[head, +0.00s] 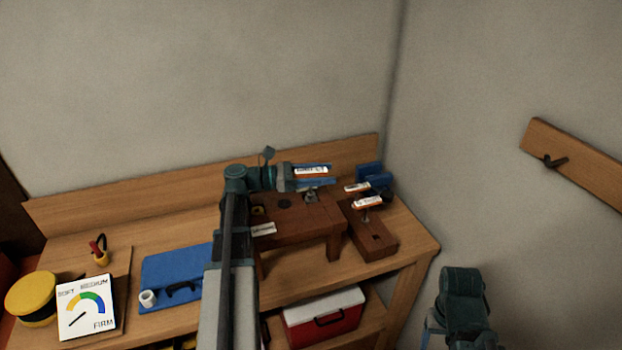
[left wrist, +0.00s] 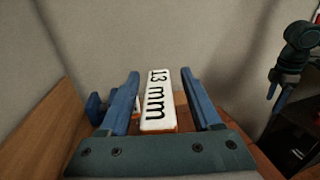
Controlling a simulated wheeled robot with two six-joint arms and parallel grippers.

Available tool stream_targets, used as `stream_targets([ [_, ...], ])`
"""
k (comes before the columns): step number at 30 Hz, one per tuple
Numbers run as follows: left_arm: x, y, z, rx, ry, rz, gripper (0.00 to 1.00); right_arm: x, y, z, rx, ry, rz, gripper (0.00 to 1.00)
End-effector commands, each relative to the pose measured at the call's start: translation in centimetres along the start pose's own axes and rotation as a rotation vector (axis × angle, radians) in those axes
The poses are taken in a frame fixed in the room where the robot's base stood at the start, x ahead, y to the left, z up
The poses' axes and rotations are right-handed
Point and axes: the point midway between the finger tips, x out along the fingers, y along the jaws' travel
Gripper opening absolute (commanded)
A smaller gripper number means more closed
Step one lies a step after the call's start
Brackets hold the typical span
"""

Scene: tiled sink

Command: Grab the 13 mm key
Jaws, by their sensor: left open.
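The 13 mm key shows a white tag with black "13 mm" lettering (left wrist: 157,98) in the left wrist view. In the head view its tag (head: 311,171) is seen above the brown wooden stand, and its small lettering is hard to read. My left gripper (head: 331,175) is open, with its blue fingers on either side of the tag. In the left wrist view the tag lies between the two fingers, with gaps at both sides. The key's lower part is hidden there. My right arm (head: 462,300) is at the lower right of the head view; its jaws do not show clearly.
Two other tagged pieces (head: 357,187) (head: 368,202) stand right of the stand (head: 320,218), near a brown block (head: 375,238) and blue objects (head: 369,170).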

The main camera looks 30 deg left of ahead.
Motion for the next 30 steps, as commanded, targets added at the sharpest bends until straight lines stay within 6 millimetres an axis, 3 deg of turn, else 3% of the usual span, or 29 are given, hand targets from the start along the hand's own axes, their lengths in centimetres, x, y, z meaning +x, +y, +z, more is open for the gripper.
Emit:
stream_targets([
  [5,0.07,0.02,0.01,0.0,0.0,0.001,0.65,-0.01,0.0,0.0,0.0,0.0,0.0,0.7],
  [6,0.06,0.02,0.01,0.0,0.0,0.001,0.61,-0.01,0.0,0.0,0.0,0.0,0.0,0.7],
  [16,0.03,0.03,0.01,0.0,0.0,0.001,0.02,-0.01,0.0,0.0,0.0,0.0,0.0,0.7],
  [30,0.22,0.03,0.44,0.0,0.0,0.001,0.0,-0.44,0.04,0.02,0.0,0.0,0.0,0.7],
])
